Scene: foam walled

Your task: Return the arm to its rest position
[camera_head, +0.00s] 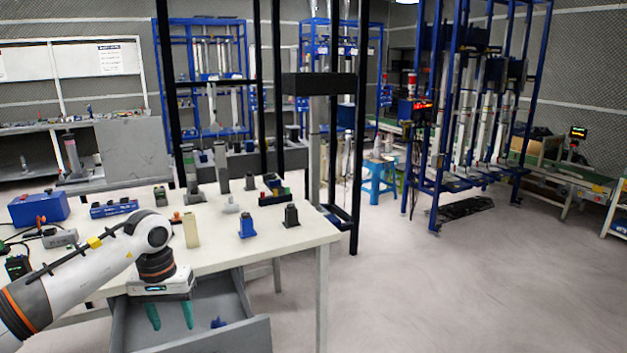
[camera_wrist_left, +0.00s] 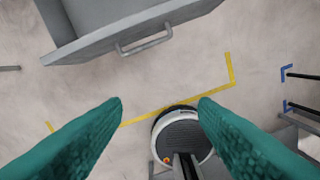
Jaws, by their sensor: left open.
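My left arm (camera_head: 75,275) comes in from the left in the head view. Its gripper (camera_head: 170,316) points down over the open grey drawer (camera_head: 235,336) at the table's front. Its two green fingers are apart with nothing between them. In the left wrist view the open gripper (camera_wrist_left: 160,108) also shows empty, with the drawer front and its handle (camera_wrist_left: 145,42) at the top and floor below. A small blue thing (camera_head: 218,322) lies in the drawer. My right gripper is not in view.
The white table (camera_head: 285,237) holds a blue box (camera_head: 38,207), a tan block (camera_head: 191,230), a blue part (camera_head: 247,225) and a dark part (camera_head: 291,215). Blue racks (camera_head: 440,120) stand behind. Open floor (camera_head: 450,290) lies to the right. Yellow tape (camera_wrist_left: 190,104) marks the floor.

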